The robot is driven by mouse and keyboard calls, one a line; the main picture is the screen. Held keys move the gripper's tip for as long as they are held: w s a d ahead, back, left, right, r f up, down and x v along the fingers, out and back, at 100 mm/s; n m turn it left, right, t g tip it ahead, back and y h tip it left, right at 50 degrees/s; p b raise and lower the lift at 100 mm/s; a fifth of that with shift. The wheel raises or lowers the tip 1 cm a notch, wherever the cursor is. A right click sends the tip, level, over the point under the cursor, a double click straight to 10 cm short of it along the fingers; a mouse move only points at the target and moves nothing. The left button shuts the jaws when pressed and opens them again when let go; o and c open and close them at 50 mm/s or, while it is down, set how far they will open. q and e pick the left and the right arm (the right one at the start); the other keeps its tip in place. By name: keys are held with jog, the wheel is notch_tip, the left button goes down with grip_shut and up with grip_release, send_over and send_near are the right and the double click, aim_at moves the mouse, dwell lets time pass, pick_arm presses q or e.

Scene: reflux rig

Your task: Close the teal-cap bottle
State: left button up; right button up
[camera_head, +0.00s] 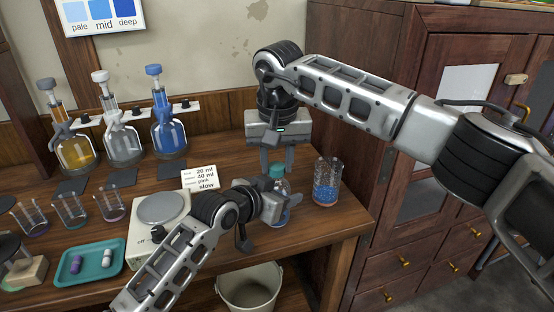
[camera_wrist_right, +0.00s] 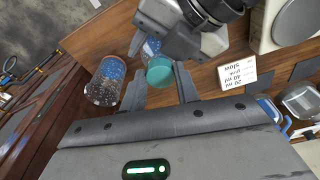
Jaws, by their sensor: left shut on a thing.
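The bottle (camera_head: 283,187) with the teal cap (camera_head: 277,171) is near the front right of the table. My left gripper (camera_head: 277,205) is shut on the bottle's body from the left and hides part of it. The cap sits at the top of the bottle; I cannot tell how tightly. My right gripper (camera_head: 277,164) points down over the cap with its fingers apart. In the right wrist view the cap (camera_wrist_right: 160,72) lies between the fingertips (camera_wrist_right: 160,75), with a gap visible on each side.
A glass beaker with blue beads (camera_head: 327,182) stands close on the right. A note card (camera_head: 199,178) stands behind the left gripper. A scale (camera_head: 161,208) and a teal tray (camera_head: 90,261) are to the left. Several flasks stand at the back. A bin (camera_head: 249,291) is below the table edge.

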jog(key=shift+s+a+f+g, duration=0.15)
jog(key=shift+s+f, duration=0.1)
jog(key=shift+f, duration=0.25)
jog(key=shift+s+a+f+g, duration=0.15)
jog(key=shift+s+f, duration=0.1)
jog(key=shift+f, duration=0.2)
jog(key=shift+s+r, duration=0.15)
jog(key=shift+r, duration=1.85)
jog(key=shift+d+r, duration=0.1)
jog(key=shift+d, duration=0.05)
jog(key=c, duration=0.5)
jog(key=shift+w, duration=0.2)
jog(key=shift+r, duration=0.15)
